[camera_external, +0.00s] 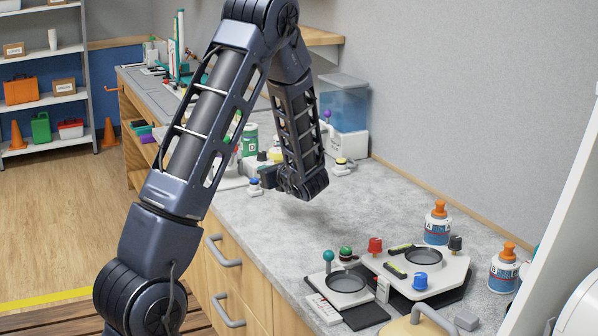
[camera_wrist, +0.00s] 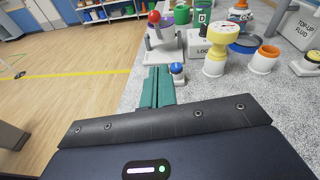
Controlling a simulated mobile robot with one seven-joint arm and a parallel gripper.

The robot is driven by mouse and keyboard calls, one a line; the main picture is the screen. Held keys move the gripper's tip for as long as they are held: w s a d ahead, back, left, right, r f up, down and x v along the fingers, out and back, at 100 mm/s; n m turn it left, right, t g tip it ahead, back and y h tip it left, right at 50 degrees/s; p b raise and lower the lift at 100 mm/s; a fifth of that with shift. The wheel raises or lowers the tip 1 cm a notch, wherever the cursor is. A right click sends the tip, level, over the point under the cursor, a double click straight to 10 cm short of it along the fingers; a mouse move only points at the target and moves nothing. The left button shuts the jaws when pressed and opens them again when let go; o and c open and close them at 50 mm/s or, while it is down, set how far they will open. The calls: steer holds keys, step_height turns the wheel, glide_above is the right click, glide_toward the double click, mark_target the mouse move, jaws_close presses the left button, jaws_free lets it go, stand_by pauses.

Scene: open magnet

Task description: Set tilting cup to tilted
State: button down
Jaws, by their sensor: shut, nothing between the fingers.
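My gripper (camera_wrist: 159,75) shows in the wrist view as two green fingers pressed together with nothing between them. Its fingertips are just beside a blue ball knob (camera_wrist: 177,68) on a small base. Beyond them is a pale stand (camera_wrist: 163,45) with a red ball (camera_wrist: 154,17) on top. A white cup-like piece with an orange rim (camera_wrist: 265,58) stands to the right. I cannot tell for certain which piece is the tilting cup, nor its tilt. In the external view my wrist (camera_external: 303,185) hangs over the counter, and the fingers are not clearly seen.
A yellow knob on a white base (camera_wrist: 214,60), a blue dish (camera_wrist: 243,45) and a box marked LOG (camera_wrist: 199,44) stand to the right of the fingers. A "top-up fluid" box (camera_wrist: 300,22) is further right.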

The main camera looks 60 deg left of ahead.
steer(key=r+x, duration=0.2)
steer(key=x, duration=1.1)
steer(key=shift+a+r, duration=0.2)
steer(key=shift+r, duration=0.25)
steer(key=shift+s+r, duration=0.1)
steer(key=shift+r, duration=0.05)
steer(key=shift+a+r+h, duration=2.55)
steer(key=shift+a+h, duration=0.15)
steer(key=shift+h, duration=0.2)
steer(key=shift+a+r, duration=0.35)
steer(key=shift+a, duration=0.6)
steer(key=shift+a+r, duration=0.3)
steer(key=shift+a, duration=0.6)
steer(key=shift+a+r, duration=0.35)
steer(key=shift+a, duration=0.6)
steer(key=shift+s, duration=0.1)
